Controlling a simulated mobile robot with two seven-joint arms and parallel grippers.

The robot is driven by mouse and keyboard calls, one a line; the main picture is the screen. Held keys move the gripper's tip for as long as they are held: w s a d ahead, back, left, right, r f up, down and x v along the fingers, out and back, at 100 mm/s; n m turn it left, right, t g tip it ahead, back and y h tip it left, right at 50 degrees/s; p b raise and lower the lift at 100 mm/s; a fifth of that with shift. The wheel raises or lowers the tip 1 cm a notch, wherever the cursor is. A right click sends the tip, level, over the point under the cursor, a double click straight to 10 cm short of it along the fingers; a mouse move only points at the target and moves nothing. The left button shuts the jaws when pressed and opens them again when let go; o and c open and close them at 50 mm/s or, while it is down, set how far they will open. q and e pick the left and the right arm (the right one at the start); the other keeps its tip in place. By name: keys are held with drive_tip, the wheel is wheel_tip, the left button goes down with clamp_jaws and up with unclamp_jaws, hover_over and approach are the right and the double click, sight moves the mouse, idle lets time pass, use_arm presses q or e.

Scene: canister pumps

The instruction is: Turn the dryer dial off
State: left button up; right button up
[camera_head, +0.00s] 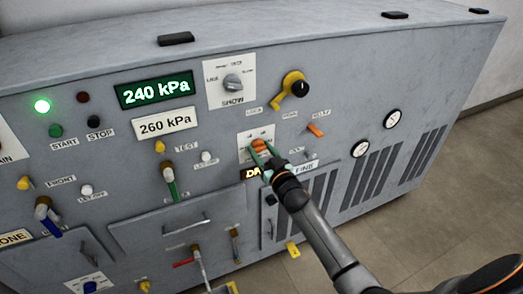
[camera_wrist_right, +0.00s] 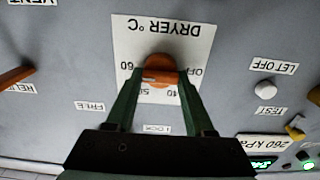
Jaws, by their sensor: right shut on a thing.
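The dryer dial (camera_head: 259,146) is an orange-brown knob on a white plate on the grey machine's front. In the right wrist view the dial (camera_wrist_right: 160,67) appears upside down under the DRYER °C heading, with marks 60, 50, 40 and OFF around it. My right gripper (camera_head: 261,155) reaches it from the lower right. In the wrist view its two green fingers (camera_wrist_right: 161,82) are closed on either side of the knob. I cannot tell which mark the dial points to. My left gripper is not in view.
A yellow-handled lever (camera_head: 290,88) and an orange handle (camera_head: 316,130) are to the upper right. A SHOW knob (camera_head: 232,82) is above. A green 240 kPa display (camera_head: 156,91) is lit.

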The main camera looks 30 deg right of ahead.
clamp_jaws()
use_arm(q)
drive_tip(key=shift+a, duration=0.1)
